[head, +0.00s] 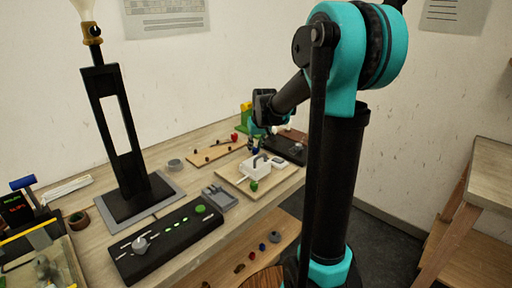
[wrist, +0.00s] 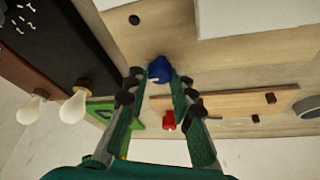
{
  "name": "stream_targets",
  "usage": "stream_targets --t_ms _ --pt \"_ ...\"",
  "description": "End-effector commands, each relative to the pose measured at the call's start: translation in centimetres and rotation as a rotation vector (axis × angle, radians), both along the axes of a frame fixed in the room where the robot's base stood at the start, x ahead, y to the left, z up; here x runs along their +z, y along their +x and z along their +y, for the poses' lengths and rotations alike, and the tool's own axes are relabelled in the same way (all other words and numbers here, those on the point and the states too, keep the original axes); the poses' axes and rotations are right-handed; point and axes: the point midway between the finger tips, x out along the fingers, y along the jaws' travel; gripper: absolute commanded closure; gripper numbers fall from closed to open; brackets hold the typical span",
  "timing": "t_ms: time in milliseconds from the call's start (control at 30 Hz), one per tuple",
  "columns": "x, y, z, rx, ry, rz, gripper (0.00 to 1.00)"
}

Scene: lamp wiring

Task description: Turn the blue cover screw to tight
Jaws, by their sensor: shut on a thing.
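The blue cover screw (wrist: 159,69) shows in the wrist view as a dark blue knob between my fingertips. My gripper (wrist: 160,80) is shut on it, one finger on each side. In the head view my gripper (head: 258,131) points down over the far part of the workbench, with a small bit of the blue screw (head: 255,150) below it. A white box (head: 257,170) sits on a light wooden board (head: 236,176) just under it. The screw's lower end is hidden, so I cannot tell how deep it sits.
A green knob (head: 254,186) is at the board's front. A black lamp stand (head: 113,140) and a black control panel (head: 160,245) stand to the left. The wrist view shows a red knob (wrist: 168,121), a wooden strip (wrist: 235,103) and a bulb (wrist: 74,106) nearby.

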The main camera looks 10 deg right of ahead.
Motion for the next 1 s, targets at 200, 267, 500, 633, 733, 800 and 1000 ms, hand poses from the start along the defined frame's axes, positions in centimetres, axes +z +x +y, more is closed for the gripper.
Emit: stream_targets --t_ms 200,267,500,633,733,800,1000 --pt "0.02 -0.01 0.25 -0.201 -0.001 0.0 1.0" --pt "0.02 0.02 0.32 -0.258 -0.001 0.0 1.0" --pt "0.01 0.05 0.45 -0.48 0.0 0.0 1.0" --pt "0.0 0.08 0.5 -0.587 -0.001 0.0 1.0" --pt "-0.01 0.11 0.54 -0.658 -0.001 0.0 1.0" --pt "-0.01 0.12 0.55 -0.701 -0.001 0.0 1.0" --pt "-0.01 0.11 0.59 -0.79 0.0 0.0 1.0"
